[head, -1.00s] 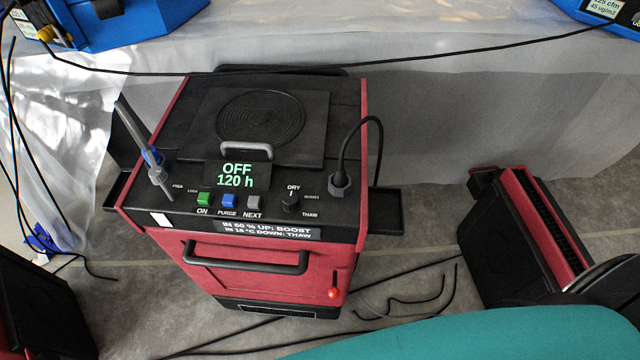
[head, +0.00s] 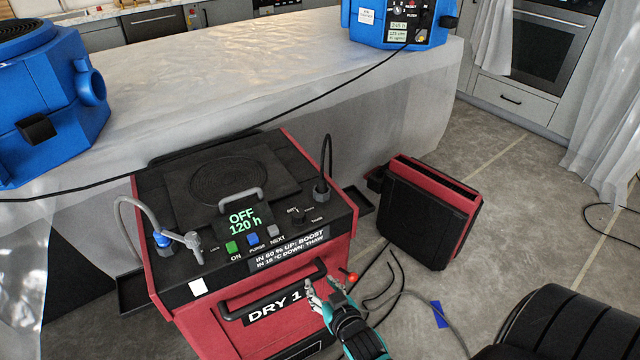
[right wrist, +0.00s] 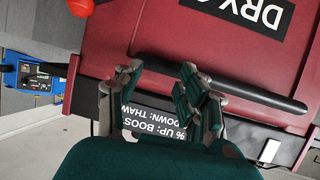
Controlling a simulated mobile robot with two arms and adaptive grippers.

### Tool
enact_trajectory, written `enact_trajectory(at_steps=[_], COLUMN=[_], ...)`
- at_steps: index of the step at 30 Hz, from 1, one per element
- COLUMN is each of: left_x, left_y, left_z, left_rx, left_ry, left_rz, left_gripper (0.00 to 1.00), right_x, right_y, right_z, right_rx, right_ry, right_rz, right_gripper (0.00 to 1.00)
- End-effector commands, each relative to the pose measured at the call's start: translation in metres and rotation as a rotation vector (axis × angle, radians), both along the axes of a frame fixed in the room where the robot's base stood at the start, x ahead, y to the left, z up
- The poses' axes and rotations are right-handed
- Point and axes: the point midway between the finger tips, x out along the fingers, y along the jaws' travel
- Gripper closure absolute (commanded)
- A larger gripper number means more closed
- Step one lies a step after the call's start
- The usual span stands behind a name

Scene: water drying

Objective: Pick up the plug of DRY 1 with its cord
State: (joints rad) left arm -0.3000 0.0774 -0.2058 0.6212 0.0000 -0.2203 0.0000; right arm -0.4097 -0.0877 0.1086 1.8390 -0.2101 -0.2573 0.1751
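The red and black dehumidifier DRY 1 (head: 225,330) stands on the floor, its display reading OFF, 120 h. A black cord (head: 326,152) rises in a loop from a dark grey fitting (head: 321,192) at the right of its top. I cannot tell which cord end is the plug. My right gripper (head: 325,287) is open and empty in front of the machine, near the right end of its black front handle (head: 260,304). The right wrist view shows the fingers (right wrist: 158,90) apart before the handle (right wrist: 222,82). My left gripper is out of view.
Loose cords (head: 385,285) and a blue tag (head: 438,314) lie on the floor at right. Another red and black unit (head: 425,215) stands behind them. Blue machines (head: 50,105) stand on the sheet-covered counter (head: 250,85). A grey hose (head: 130,208) rises at the machine's left.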

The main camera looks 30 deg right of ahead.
Motion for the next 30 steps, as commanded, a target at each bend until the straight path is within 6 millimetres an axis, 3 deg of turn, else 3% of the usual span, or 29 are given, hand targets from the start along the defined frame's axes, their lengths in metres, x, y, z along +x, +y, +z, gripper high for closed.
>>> enact_trajectory(at_steps=[1, 3, 6, 9, 15, 24, 30], left_x=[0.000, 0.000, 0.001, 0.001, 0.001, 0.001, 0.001], left_y=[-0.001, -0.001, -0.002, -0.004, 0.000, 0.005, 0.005], left_z=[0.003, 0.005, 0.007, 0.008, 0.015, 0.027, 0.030], left_rx=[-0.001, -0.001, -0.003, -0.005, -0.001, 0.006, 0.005], left_ry=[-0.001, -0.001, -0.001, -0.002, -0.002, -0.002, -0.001], left_rz=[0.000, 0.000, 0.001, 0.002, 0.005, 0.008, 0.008], left_gripper=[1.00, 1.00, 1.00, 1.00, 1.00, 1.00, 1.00], right_x=[0.005, 0.008, 0.006, 0.003, 0.026, 0.088, 0.113], right_y=[-0.012, -0.027, -0.044, -0.053, -0.064, -0.083, -0.091], right_z=[0.040, 0.089, 0.145, 0.176, 0.192, 0.191, 0.189], right_rx=[-0.014, -0.032, -0.060, -0.080, -0.088, -0.089, -0.087], right_ry=[-0.080, -0.183, -0.302, -0.368, -0.399, -0.396, -0.394], right_rz=[-0.030, -0.068, -0.108, -0.130, -0.137, -0.136, -0.136], right_gripper=[0.61, 0.61, 0.61, 0.61, 0.61, 0.61, 0.61])
